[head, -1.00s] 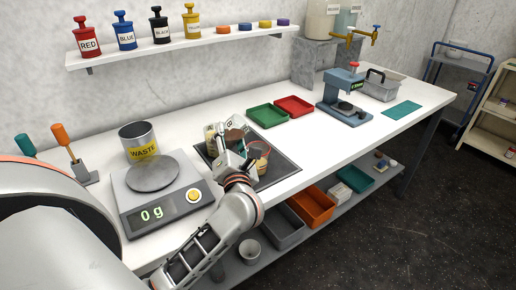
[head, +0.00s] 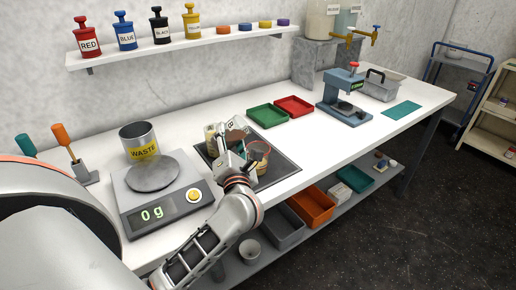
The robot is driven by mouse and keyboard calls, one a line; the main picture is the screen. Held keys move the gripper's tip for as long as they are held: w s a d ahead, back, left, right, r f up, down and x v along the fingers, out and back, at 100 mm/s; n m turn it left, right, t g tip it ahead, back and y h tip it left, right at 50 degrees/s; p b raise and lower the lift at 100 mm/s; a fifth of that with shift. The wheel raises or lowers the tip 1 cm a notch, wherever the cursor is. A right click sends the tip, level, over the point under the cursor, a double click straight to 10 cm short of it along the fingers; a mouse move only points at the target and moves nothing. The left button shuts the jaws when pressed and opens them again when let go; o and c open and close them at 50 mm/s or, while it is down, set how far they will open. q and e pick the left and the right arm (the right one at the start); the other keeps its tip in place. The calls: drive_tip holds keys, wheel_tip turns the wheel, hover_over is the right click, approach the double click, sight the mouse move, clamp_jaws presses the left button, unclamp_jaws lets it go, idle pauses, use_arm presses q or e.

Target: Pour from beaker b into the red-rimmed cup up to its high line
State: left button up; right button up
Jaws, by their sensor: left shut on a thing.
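My left gripper (head: 238,160) is over the dark mat (head: 283,170) in the middle of the bench. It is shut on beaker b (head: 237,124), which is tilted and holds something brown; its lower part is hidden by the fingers. The red-rimmed cup (head: 261,158) stands on the mat just right of the gripper, with tan contents low in it. Its lines are too small to read, and the gripper partly covers it. No stream between beaker and cup can be made out. My right gripper is out of view.
Another beaker (head: 210,137) stands at the mat's left edge, close to the gripper. A scale (head: 165,198) reading 0 g and a waste can (head: 139,142) are to the left. Green (head: 268,116) and red (head: 294,106) trays lie behind the mat.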

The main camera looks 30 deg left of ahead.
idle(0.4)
use_arm(q)
drive_tip(key=shift+f+m, duration=0.15)
drive_tip(key=shift+m, duration=0.45)
idle(0.5)
drive_tip(key=shift+f, duration=0.1)
idle(0.6)
drive_tip(key=shift+f+m, duration=0.1)
drive_tip(key=shift+m, duration=0.6)
drive_tip(key=shift+f+m+t, duration=0.2)
drive_tip(key=shift+m+t, duration=0.1)
drive_tip(key=shift+m, duration=0.3)
idle(1.0)
